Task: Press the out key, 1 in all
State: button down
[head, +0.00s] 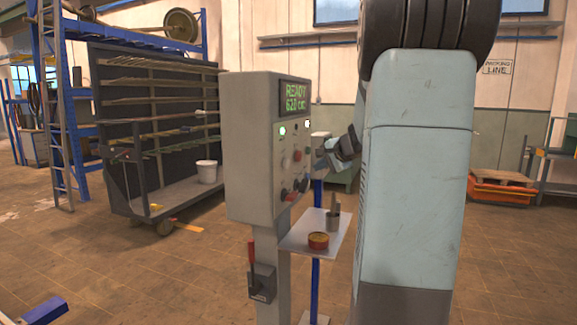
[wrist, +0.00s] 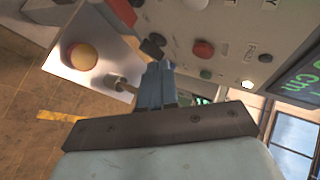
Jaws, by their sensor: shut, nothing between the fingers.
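The grey control box (head: 250,150) stands on a post in the middle of the head view. Its green display (head: 295,95) reads READY with a number below. The small labels are turned over in the wrist view, and I cannot tell for sure which key is out. My gripper (wrist: 158,70) is shut and empty, in front of the panel's lower part near a dark knob (wrist: 152,45). Whether it touches is unclear.
A red-handled lever (head: 252,256) sits on the post. A dark rack (head: 150,110) stands behind at left.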

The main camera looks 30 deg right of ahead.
aim_at(287, 163)
jog(key=w+a, duration=0.4)
jog(key=w, duration=0.1)
jog(key=shift+w+a, duration=0.15)
jog(key=shift+a, duration=0.1)
jog(key=shift+w+a, duration=0.1)
jog(key=shift+a, duration=0.05)
dwell(2.0)
jog(key=shift+w+a+r, duration=0.1)
jog(key=shift+w+a, duration=0.05)
